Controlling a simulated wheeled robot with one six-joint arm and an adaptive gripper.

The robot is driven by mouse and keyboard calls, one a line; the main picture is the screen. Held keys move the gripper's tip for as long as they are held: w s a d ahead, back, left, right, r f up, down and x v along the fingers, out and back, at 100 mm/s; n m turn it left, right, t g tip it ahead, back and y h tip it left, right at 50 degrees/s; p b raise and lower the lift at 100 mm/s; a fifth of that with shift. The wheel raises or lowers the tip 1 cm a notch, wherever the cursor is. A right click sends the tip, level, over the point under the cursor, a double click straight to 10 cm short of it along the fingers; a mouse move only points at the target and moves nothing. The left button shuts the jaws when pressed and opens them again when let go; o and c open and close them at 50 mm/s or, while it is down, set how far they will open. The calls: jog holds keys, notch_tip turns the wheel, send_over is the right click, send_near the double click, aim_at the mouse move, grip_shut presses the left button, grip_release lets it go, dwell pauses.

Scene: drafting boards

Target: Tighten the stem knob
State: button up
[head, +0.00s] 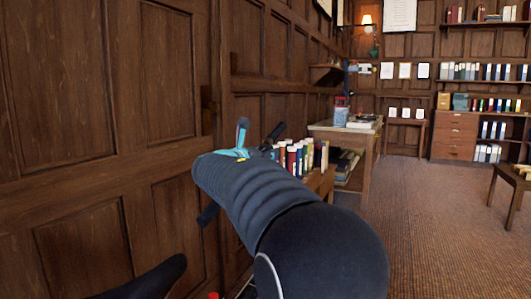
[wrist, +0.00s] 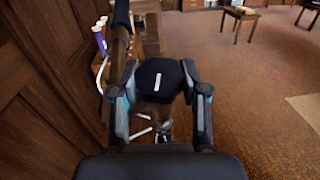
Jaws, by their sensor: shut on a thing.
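The stem knob (wrist: 160,80) is a dark, many-sided cap with a short white line on its face, in the middle of the wrist view. My gripper (wrist: 159,72) has one finger on each side of the knob and is shut on it. Below the knob a brownish part shows between the fingers; what it joins is hard to tell. In the head view my gripper (head: 256,141) shows small beyond my dark arm, close to the panelled wall. I cannot make out the knob clearly there.
A wood-panelled wall (head: 70,90) stands close on the left. A low shelf with several books (head: 296,158) lies just beyond my gripper. A wooden desk (head: 345,130) stands farther back. The brown carpet (head: 430,235) on the right is open, with a small table (head: 510,178) at its edge.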

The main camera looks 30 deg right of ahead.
jog(key=shift+r+g, duration=0.1)
jog(key=shift+g, duration=0.2)
jog(key=m+g+p, duration=0.1)
jog(key=m+g+h+p, duration=0.1)
jog(key=shift+w+r+m, duration=0.1)
jog(key=shift+w+m, duration=0.05)
jog(key=shift+m, duration=0.15)
jog(key=m+g+h+p, duration=0.1)
jog(key=m+g, duration=0.1)
jog(key=shift+g, duration=0.3)
jog(key=m+g, duration=0.6)
jog(key=shift+f+g+p, duration=0.25)
jog(key=shift+g+p, duration=0.05)
jog(key=shift+m+g+y, duration=0.8)
jog(key=shift+m+g, duration=0.4)
jog(key=shift+g, duration=0.2)
jog(key=shift+m+g+y, duration=0.4)
jog(key=shift+m+g, duration=0.3)
jog(key=shift+m, duration=0.1)
jog(key=shift+d, duration=0.1)
jog(key=o, duration=1.2)
jog(key=shift+d, duration=0.15)
jog(key=shift+c, duration=0.2)
